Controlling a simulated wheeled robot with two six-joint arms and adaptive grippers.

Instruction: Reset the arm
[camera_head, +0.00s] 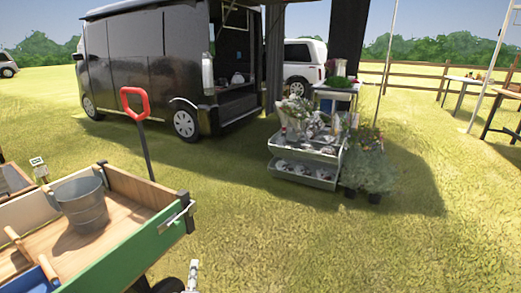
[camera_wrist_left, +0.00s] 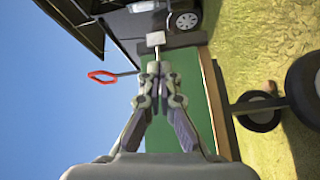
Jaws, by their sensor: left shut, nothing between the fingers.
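My left gripper (camera_head: 193,275) shows at the bottom edge of the head view, just right of the green garden cart (camera_head: 125,248). Only a small grey part of it is visible there. In the left wrist view, my left gripper (camera_wrist_left: 155,78) has its fingers together with nothing between them. The cart's green side panel (camera_wrist_left: 188,95) lies behind the fingers in that view. My right gripper is in neither view.
A metal bucket (camera_head: 83,207) stands in the cart, and a red handle (camera_head: 134,102) rises behind it. A black van (camera_head: 150,65) is farther back. A flower rack (camera_head: 301,165) and potted plants (camera_head: 368,170) stand on the grass. Open grass lies at lower right.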

